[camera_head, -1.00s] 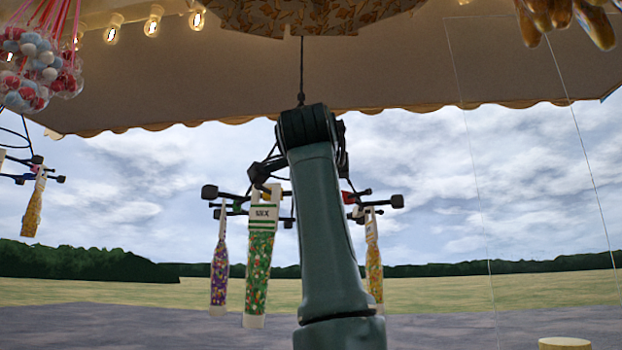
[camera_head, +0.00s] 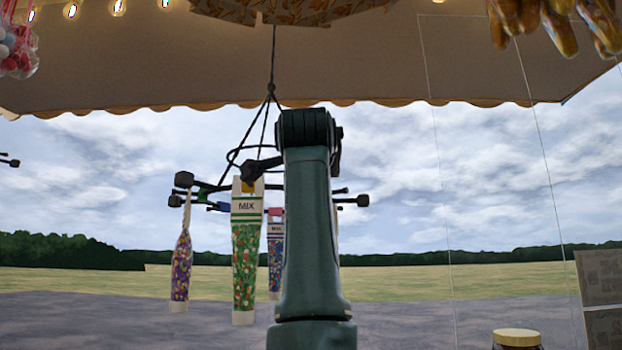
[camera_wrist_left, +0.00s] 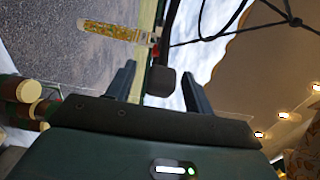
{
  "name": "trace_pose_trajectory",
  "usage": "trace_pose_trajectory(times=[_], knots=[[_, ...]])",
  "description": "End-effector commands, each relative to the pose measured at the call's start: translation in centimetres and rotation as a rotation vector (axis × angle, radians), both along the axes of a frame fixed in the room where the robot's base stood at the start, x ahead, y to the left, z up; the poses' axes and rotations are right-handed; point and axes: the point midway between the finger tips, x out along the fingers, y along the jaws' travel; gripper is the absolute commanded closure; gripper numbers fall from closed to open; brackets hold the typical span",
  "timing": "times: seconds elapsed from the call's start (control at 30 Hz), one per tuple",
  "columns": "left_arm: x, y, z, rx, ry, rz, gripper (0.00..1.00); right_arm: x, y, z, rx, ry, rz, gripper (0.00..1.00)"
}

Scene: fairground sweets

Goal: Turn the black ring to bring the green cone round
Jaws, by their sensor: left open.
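The black ring (camera_head: 213,187) hangs on cords from the canopy, with black knobs around it and printed cones hanging below. The green cone (camera_head: 244,270) labelled MIX hangs at its near side, just left of my left arm. A purple cone (camera_head: 181,265) hangs further left, and a blue cone (camera_head: 275,260) is partly behind my arm. In the left wrist view, my left gripper (camera_wrist_left: 158,72) is open. A black knob (camera_wrist_left: 161,80) of the ring shows between its fingers; contact cannot be told. A yellow cone (camera_wrist_left: 110,31) hangs beyond. My arm hides the ring's middle. My right gripper is out of view.
Bagged sweets (camera_head: 18,50) hang at the upper left and brown glossy sweets (camera_head: 545,20) at the upper right. A clear panel stands on the right. A jar with a pale lid (camera_head: 517,338) is at the lower right.

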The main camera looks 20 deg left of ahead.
Motion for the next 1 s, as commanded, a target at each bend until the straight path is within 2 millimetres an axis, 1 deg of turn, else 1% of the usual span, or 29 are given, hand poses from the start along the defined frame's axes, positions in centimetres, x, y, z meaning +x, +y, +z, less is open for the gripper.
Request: trace_pose_trajectory(times=[0.17, 0.27, 0.4, 0.63, 0.9, 1.0], knots=[[0.0, 0.0, 0.0, 0.000, 0.000, 0.001, 0.47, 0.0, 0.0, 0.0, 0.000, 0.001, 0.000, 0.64], [-0.4, -0.1, -0.1, 0.001, -0.002, 0.001, 0.47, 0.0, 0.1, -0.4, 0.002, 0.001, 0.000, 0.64], [-2.1, -0.6, -0.4, 0.001, -0.005, 0.001, 0.47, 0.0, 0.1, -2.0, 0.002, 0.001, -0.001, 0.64], [-5.2, -1.5, -0.3, 0.001, -0.004, 0.002, 0.47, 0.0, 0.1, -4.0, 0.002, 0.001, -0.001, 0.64], [-8.6, -2.7, -0.1, 0.001, -0.004, 0.001, 0.47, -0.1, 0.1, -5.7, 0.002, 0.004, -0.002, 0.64], [-9.4, -2.9, -0.1, 0.001, -0.002, 0.001, 0.47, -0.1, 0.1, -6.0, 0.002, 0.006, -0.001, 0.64]])
